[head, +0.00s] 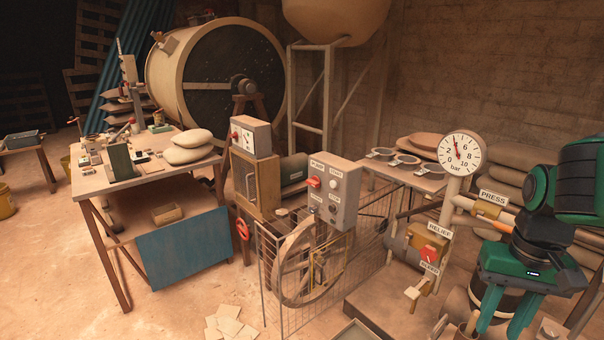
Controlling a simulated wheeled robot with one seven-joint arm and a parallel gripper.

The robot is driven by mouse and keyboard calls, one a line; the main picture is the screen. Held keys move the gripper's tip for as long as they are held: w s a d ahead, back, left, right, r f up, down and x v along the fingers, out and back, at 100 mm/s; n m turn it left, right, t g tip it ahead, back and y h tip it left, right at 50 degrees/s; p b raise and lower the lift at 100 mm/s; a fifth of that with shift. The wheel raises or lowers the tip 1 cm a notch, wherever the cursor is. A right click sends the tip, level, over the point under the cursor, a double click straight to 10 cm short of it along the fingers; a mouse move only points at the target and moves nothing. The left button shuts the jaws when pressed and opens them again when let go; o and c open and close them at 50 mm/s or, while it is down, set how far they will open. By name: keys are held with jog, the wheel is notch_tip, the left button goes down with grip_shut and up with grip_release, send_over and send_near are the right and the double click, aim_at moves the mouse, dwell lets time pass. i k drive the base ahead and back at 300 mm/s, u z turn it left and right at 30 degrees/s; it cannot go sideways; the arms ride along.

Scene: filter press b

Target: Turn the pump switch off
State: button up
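The pump switch is a red knob (314,182) on the left part of a grey control box (343,201) near the middle of the head view, under a small label that seems to read "PUMP". Its on or off position is too small to tell.
A wire guard (288,305) and a large wheel (310,268) stand below the box.

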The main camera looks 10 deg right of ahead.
aim_at(315, 181)
jog(key=z, duration=0.05)
jog(key=i, duration=0.5)
jog(key=u, duration=1.25)
jog(key=i, duration=0.5)
